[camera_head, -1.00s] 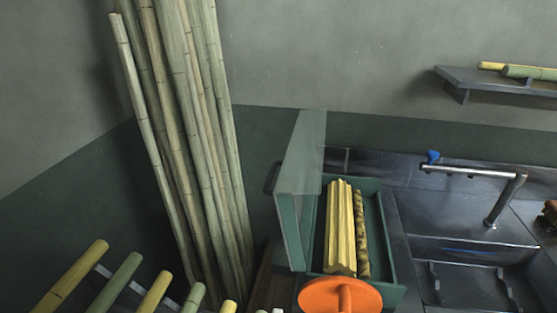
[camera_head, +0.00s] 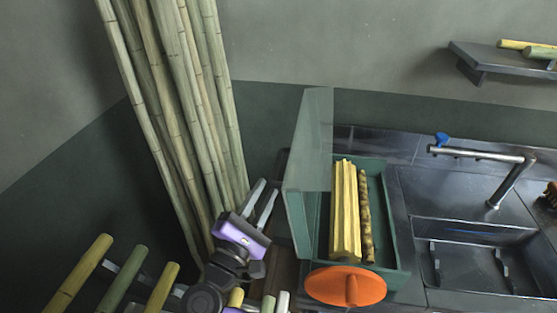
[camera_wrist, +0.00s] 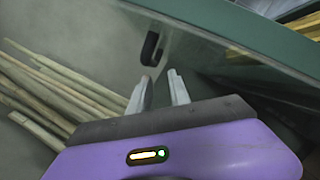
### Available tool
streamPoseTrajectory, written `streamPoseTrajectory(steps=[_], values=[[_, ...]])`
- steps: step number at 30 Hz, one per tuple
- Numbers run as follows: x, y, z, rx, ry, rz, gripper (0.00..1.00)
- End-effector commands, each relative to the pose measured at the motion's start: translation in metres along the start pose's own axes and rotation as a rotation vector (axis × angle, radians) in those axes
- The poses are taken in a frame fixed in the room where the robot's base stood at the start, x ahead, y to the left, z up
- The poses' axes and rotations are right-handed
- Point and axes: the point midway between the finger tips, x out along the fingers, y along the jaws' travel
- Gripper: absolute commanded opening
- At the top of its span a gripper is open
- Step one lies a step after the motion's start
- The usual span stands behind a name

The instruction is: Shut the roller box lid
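The roller box (camera_head: 385,215) is a teal box with a yellow fluted roller (camera_head: 345,210) and a thinner brown cane piece (camera_head: 366,215) inside. Its lid (camera_head: 311,140), a clear panel with a teal lower part, stands open and upright along the left side. My gripper (camera_head: 265,203) is left of the lid in the head view, pointing up and right, its two fingers apart and empty. In the wrist view, the fingers (camera_wrist: 160,92) are apart, below a dark handle (camera_wrist: 150,47) on the lid (camera_wrist: 220,50). I cannot tell whether they touch the lid.
An orange disc with a knob (camera_head: 346,286) is at the box's front. A steel sink (camera_head: 485,255) with a faucet (camera_head: 480,153) lies to the right. Tall canes (camera_head: 175,110) lean on the wall at left. Racked cane pieces (camera_head: 120,280) stand at lower left.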

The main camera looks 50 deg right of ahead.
Motion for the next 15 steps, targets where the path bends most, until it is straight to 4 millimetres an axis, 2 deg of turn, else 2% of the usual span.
streamPoseTrajectory(steps=[3, 7, 15], values=[[0.001, 0.011, 0.007, -0.008, -0.045, 0.0, 0.23], [0.011, 0.014, 0.011, -0.01, -0.059, -0.001, 0.23], [0.052, 0.014, 0.014, -0.009, -0.057, -0.002, 0.23]])
